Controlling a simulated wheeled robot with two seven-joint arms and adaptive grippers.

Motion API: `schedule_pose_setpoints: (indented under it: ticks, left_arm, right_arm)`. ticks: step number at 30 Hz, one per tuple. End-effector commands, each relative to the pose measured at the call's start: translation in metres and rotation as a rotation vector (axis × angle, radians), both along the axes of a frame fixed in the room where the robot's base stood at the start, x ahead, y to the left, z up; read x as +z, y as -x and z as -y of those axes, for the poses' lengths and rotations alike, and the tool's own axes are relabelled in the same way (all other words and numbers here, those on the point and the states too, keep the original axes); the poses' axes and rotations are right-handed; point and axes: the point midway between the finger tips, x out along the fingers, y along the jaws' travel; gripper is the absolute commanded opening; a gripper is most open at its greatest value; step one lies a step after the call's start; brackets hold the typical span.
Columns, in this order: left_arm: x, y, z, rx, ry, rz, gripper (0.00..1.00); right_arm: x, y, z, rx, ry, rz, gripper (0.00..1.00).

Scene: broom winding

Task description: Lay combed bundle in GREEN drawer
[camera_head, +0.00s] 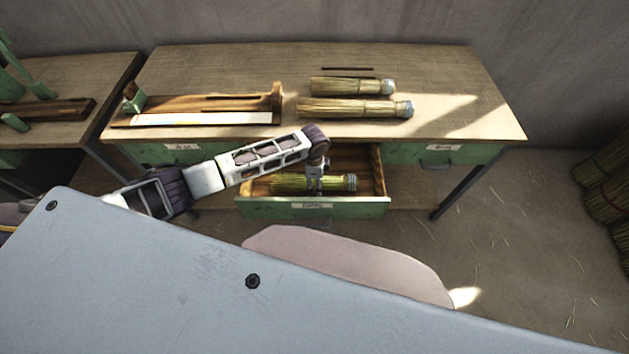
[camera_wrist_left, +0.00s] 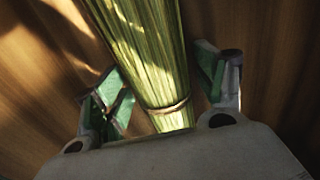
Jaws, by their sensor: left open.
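A green-yellow straw bundle (camera_head: 290,183) with a pale band at its right end lies in the open green drawer (camera_head: 270,208) in the middle of the bench. My left gripper (camera_head: 315,187) reaches down into the drawer over the bundle. In the left wrist view the bundle (camera_wrist_left: 145,55) runs between the two spread green-tipped fingers (camera_wrist_left: 168,90), with a gap on each side. The gripper is open. A tie shows around the bundle near the palm. My right gripper is not in view.
Two more straw bundles, a shorter one (camera_head: 345,86) and a longer one (camera_head: 350,107), lie on the bench top (camera_head: 230,65). A wooden fixture (camera_head: 200,112) stands at its left. Closed drawers flank the open one. Bundles (camera_head: 605,175) stand at the far right.

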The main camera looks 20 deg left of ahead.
Motion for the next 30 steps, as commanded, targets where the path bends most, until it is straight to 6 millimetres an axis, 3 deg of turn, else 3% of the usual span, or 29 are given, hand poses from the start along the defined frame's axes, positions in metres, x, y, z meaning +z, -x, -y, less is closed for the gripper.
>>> schedule_pose_setpoints:
  ticks: [3,14,30]
  left_arm:
    - [0.0,0.0,0.0,0.0,0.0,0.0,0.71]
    - [0.01,0.0,0.0,0.0,0.0,0.001,0.71]
    - [0.082,-0.001,-0.001,-0.001,0.0,0.002,0.71]
  right_arm:
    - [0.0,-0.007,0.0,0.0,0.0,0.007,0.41]
    - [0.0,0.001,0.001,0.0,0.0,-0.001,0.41]
    - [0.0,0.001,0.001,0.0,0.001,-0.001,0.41]
